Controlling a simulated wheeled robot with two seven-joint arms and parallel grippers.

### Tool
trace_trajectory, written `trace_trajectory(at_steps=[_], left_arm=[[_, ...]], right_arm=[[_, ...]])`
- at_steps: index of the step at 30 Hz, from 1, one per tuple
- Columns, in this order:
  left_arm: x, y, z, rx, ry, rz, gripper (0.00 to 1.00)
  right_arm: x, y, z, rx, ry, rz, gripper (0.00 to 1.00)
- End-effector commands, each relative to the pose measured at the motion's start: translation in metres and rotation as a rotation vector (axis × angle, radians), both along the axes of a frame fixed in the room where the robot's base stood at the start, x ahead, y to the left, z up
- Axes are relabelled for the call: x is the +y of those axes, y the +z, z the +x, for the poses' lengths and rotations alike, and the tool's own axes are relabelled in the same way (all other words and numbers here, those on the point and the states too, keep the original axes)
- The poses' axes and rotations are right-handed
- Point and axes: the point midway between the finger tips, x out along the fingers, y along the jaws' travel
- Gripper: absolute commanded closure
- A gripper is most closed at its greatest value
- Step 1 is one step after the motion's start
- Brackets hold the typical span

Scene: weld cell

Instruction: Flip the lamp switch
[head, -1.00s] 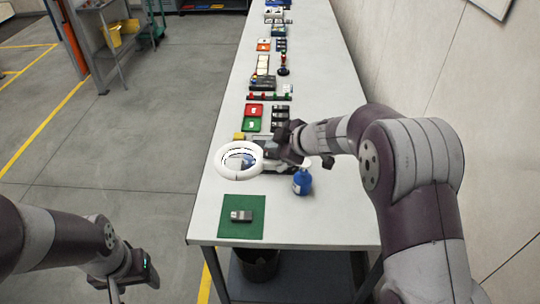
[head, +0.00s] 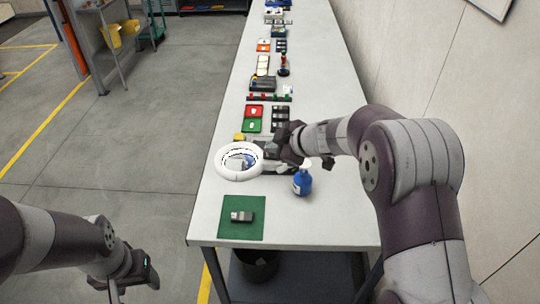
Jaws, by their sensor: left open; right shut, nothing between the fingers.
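The lamp shows as a white ring-shaped head (head: 240,175) over the near part of the workbench. Its switch cannot be made out; my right gripper and the ring hide much of what lies there. My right gripper (head: 284,153) is shut and empty, just right of the ring, low over the bench. Whether it touches the lamp cannot be told. My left gripper (head: 128,290) is open and empty, off the bench at lower left, above the floor and partly cut off by the frame.
The near right bench top is clear.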

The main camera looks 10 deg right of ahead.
Motion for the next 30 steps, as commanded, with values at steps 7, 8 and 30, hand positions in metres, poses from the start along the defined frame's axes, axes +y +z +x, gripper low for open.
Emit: trace_trajectory(at_steps=[7,8,30], left_arm=[[0.0000,0.0000,0.0000,0.000,0.000,0.000,0.37],[0.0000,0.0000,0.0000,0.000,0.000,0.000,0.37],[0.0000,-0.0024,0.0001,0.000,0.000,0.000,0.37]], right_arm=[[0.0000,0.0000,0.0000,0.000,0.000,0.000,1.00],[0.0000,0.0000,0.0000,0.000,0.000,0.000,1.00],[0.0012,-0.0083,0.0003,0.000,0.001,-0.001,1.00]])
